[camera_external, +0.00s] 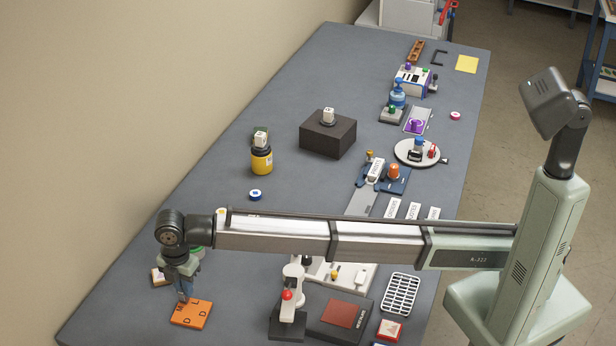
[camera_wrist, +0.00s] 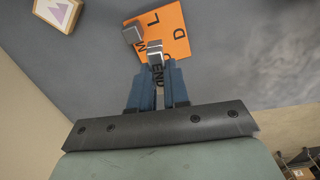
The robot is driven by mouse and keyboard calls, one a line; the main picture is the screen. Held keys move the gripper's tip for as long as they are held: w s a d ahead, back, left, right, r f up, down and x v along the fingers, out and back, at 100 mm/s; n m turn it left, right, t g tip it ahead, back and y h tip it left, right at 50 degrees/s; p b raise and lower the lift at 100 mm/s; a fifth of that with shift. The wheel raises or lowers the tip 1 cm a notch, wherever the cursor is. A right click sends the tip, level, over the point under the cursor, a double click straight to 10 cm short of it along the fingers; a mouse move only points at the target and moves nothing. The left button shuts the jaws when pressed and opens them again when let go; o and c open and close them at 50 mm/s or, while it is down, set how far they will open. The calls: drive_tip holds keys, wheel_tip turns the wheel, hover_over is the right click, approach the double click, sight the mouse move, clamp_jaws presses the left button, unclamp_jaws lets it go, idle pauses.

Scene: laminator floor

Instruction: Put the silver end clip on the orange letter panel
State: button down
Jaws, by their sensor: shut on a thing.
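The orange letter panel (camera_external: 191,315) lies flat on the grey table at the near left, with black letters on it. It also shows at the top of the wrist view (camera_wrist: 176,33). My gripper (camera_external: 185,296) points down over the panel's far left part. In the wrist view its blue fingers (camera_wrist: 158,78) are shut on the silver end clip (camera_wrist: 155,47), which has a face marked END. The clip overlaps the panel's edge in that view; I cannot tell whether it touches the panel. The fingers hide the clip in the external view.
A small silver-grey block (camera_wrist: 132,33) shows at the panel's edge. A pale block with a picture (camera_external: 158,277) lies just beyond the panel. A white-and-black press with a red knob (camera_external: 287,295) stands to the right. Table between panel and press is clear.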

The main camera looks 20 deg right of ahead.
sight(187, 318)
drive_tip(key=shift+f, duration=3.5)
drive_tip(key=shift+f, duration=0.15)
drive_tip(key=c, duration=1.1)
unclamp_jaws()
wheel_tip(187, 318, up, 12)
drive_tip(key=shift+r, duration=0.15)
drive_tip(key=shift+w, duration=0.1)
